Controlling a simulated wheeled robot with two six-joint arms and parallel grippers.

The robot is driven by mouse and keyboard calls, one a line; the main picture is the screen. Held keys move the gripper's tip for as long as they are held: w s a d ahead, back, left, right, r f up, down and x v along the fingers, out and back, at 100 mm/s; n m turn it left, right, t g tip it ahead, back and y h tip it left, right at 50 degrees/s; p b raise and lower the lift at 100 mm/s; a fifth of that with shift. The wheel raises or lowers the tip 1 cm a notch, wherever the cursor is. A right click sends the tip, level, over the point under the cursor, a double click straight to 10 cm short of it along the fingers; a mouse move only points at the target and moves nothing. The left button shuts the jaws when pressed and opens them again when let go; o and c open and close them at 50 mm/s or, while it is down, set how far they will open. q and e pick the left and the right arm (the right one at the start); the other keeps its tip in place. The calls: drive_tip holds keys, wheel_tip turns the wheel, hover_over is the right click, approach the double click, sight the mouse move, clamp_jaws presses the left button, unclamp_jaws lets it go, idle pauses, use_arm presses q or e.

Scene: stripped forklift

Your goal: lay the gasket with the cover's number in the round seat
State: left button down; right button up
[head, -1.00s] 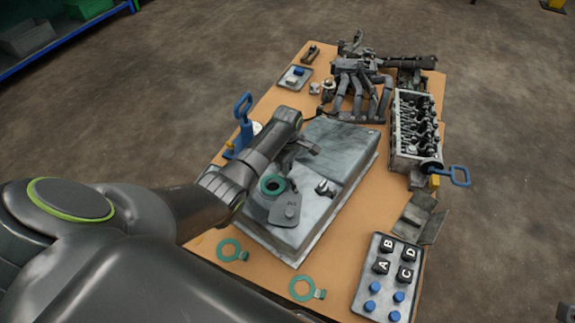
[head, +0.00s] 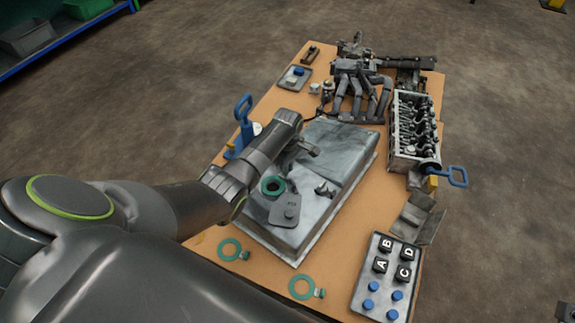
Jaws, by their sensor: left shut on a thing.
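A green ring gasket (head: 273,186) shows just below my left gripper (head: 289,168), over the dark round seat at the left end of the grey cover plate (head: 285,211). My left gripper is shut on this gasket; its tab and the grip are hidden. I cannot tell whether the ring touches the seat. The plate lies on a large grey metal block (head: 342,150); its marking is too small to read. Two more green tabbed gaskets lie on the table, one at the left (head: 230,249) and one at the front (head: 302,287). My right gripper is not in view.
A tray (head: 359,305) with lettered black cubes and blue pegs lies at the front right of the orange-brown table (head: 335,262). A cylinder head (head: 399,153) and manifold pipes (head: 357,92) stand behind. A blue-handled tool (head: 244,113) stands behind my left wrist.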

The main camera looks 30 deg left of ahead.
use_arm(q)
drive_tip(key=shift+p, duration=0.35)
idle(0.4)
drive_tip(key=shift+f, duration=0.2)
drive_tip(key=shift+f, duration=0.3)
idle(1.3)
drive_tip(key=c, duration=1.5)
unclamp_jaws()
drive_tip(key=shift+o, duration=0.2)
drive_tip(key=shift+f, duration=0.1)
